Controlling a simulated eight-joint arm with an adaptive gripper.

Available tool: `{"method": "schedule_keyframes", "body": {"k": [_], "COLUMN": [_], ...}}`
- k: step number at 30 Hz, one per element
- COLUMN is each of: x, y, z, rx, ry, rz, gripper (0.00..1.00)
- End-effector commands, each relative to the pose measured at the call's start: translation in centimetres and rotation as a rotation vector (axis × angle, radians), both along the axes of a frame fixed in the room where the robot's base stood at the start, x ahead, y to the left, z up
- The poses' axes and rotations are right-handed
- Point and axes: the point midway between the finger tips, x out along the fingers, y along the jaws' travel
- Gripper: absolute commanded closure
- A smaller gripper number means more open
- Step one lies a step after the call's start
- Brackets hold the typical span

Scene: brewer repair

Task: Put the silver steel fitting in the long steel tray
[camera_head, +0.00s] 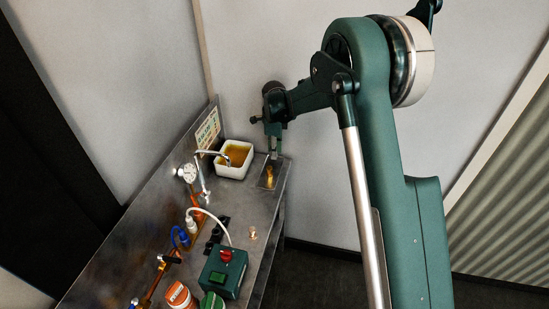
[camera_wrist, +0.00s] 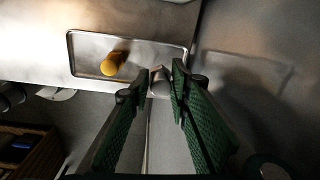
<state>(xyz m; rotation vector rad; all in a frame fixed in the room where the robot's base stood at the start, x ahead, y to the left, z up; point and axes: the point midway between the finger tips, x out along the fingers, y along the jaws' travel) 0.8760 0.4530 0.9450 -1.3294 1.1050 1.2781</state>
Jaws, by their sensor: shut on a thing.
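My gripper (camera_head: 275,155) is over the far right corner of the bench. In the wrist view my gripper (camera_wrist: 161,82) is shut on a small silver steel fitting (camera_wrist: 159,78), mostly hidden between the fingers. The long steel tray (camera_wrist: 150,46) is a shallow rectangle on the bench, and the fingertips appear over its near edge. A brass-yellow cylinder (camera_wrist: 114,63) lies in the tray, left of the fitting. In the head view the tray (camera_head: 262,185) is just below my gripper, with the brass piece (camera_head: 269,175) in it.
A white basin of amber liquid (camera_head: 235,158) stands left of the tray. A tap, a gauge (camera_head: 187,172) and pipes line the back panel. A green box with a red button (camera_head: 224,270) and tubs stand near the front. A small brass part (camera_head: 252,233) lies on the bench.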

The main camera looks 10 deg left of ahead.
Motion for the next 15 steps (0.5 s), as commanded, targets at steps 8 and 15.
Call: {"method": "schedule_keyframes", "body": {"k": [8, 15], "x": [-0.01, 0.0], "y": [0.03, 0.03], "z": [-0.28, -0.95], "rx": [0.0, 0.0], "ry": [0.0, 0.0], "rz": [0.0, 0.0], "gripper": [0.93, 0.93]}}
